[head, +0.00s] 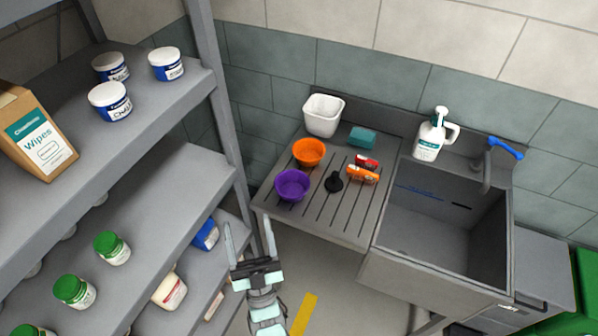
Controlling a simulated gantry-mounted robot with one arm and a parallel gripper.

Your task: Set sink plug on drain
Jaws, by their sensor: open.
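The sink plug (334,182) looks like a small black piece with a knob, lying on the grooved drainboard (345,222) to the left of the sink. The sink (440,235) is a deep grey basin; its drain cannot be made out from here. My gripper (249,237) is open and empty, its two fingers pointing up in the picture. It is in front of the drainboard's left front corner, beside the shelf, apart from the plug.
Purple (292,186) and orange (309,152) bowls, a white tub (323,115), a teal sponge (362,137) and red and orange items (362,174) surround the plug. A pump bottle (430,135) and blue-handled tap (505,148) stand behind the sink. A loaded shelf rack (150,180) is left.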

